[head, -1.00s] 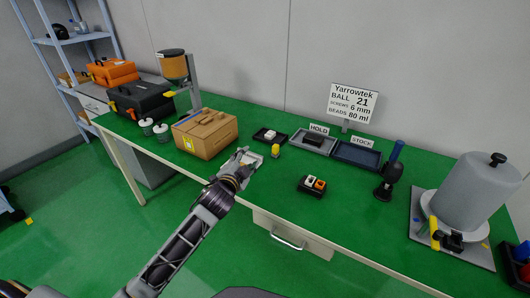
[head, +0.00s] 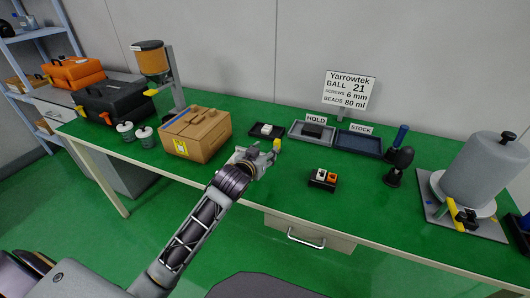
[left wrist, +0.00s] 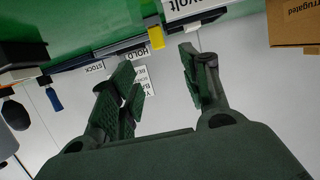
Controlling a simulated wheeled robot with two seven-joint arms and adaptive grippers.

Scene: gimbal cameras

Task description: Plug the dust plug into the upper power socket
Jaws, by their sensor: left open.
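A small yellow upright piece (head: 277,145) stands on the green bench; it may be the dust plug, but I cannot tell for sure. It also shows in the left wrist view (left wrist: 156,37), beyond the fingertips. My left gripper (head: 265,152) is open and close to the yellow piece, on its left in the head view. In the left wrist view its two fingers (left wrist: 157,62) stand apart with nothing held. A black block (head: 322,180) with a white and an orange insert sits to the right. I cannot make out which thing is the upper power socket. My right gripper is not in view.
A cardboard box (head: 197,137) stands close left of my left gripper. Behind are a small dark tray (head: 254,134), the HOLD tray (head: 300,137) and the STOCK tray (head: 372,151). A grey cylinder (head: 474,172) stands at right. The bench front is mostly clear.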

